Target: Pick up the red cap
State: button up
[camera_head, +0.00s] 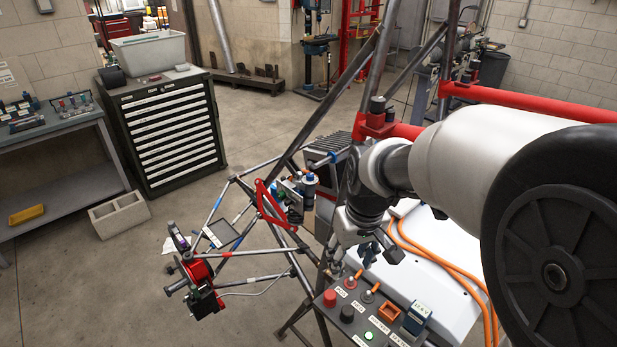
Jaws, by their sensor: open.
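A red cap (330,298) stands at the left end of the control panel (357,325), low in the middle of the view. A black cap (347,313) stands just right of it. My gripper (381,255) hangs above and to the right of the red cap, apart from it. Its dark fingers are open, and I see nothing held between them. The red cap's top and side show clearly.
The panel also carries toggle switches, an orange square part (389,313) and a blue-grey switch (417,318). Orange cables (432,259) run over a white cover behind it. Chassis tubes (307,276) stand close on the left. Open floor lies further left.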

notch_tip(320, 180, down, 2)
jog(key=w+a, duration=0.1)
jog(key=a, duration=0.1)
jog(key=b, duration=0.4)
send_near(330, 294)
jog(key=f, duration=0.2)
jog(key=w+f, duration=0.1)
jog(key=f, duration=0.2)
jog(key=shift+d, duration=0.1)
jog(key=f, duration=0.1)
jog(key=f+b, duration=0.1)
jog(key=f, duration=0.1)
jog(key=f+b, duration=0.1)
jog(key=f, duration=0.1)
jog(key=shift+w+a+f, duration=0.1)
jog(key=shift+w+a, duration=0.2)
jog(key=shift+a, duration=0.05)
jog(key=shift+c, duration=0.5)
jog(key=c, duration=0.8)
